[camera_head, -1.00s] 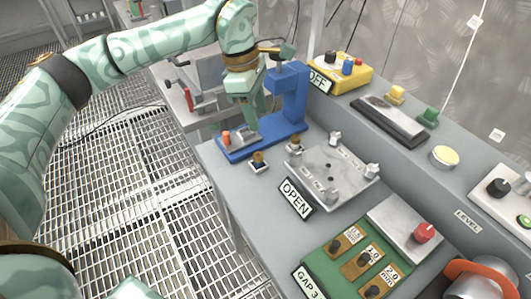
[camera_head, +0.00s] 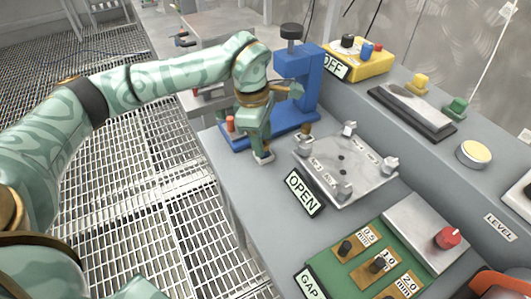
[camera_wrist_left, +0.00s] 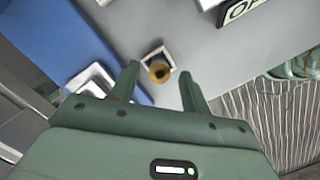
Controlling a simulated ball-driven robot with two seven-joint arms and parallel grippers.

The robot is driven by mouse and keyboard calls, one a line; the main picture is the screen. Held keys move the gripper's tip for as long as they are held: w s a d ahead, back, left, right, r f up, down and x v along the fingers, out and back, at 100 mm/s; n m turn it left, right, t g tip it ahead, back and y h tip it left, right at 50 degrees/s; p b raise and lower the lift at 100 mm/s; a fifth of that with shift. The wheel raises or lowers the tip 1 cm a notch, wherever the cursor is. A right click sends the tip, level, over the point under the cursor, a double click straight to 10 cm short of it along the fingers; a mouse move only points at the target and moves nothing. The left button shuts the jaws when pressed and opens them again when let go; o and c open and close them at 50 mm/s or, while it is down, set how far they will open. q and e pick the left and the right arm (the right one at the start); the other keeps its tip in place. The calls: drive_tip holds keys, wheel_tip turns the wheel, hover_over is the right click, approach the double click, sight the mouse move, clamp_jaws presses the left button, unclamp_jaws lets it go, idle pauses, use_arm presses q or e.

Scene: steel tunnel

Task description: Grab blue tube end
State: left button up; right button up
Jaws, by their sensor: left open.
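My left gripper (camera_head: 258,150) is open and points down at the table's near edge, in front of the blue stand. I cannot make out a separate blue tube end. My right gripper is not in view.
A grey plate with corner clamps (camera_head: 343,172) lies right of the gripper, with an OPEN sign (camera_head: 304,193) before it. A second brass-topped piece (camera_head: 305,131) stands by the blue base. A green gap block (camera_head: 350,262) is nearer. A yellow box (camera_head: 368,66) stands behind.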

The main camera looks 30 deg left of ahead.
use_arm(q)
wheel_tip(320, 180, down, 2)
drive_tip(key=shift+w+d+f, duration=0.15)
drive_tip(key=shift+f, duration=0.1)
drive_tip(key=shift+r, duration=0.15)
clamp_jaws()
drive_tip(key=shift+r, duration=0.1)
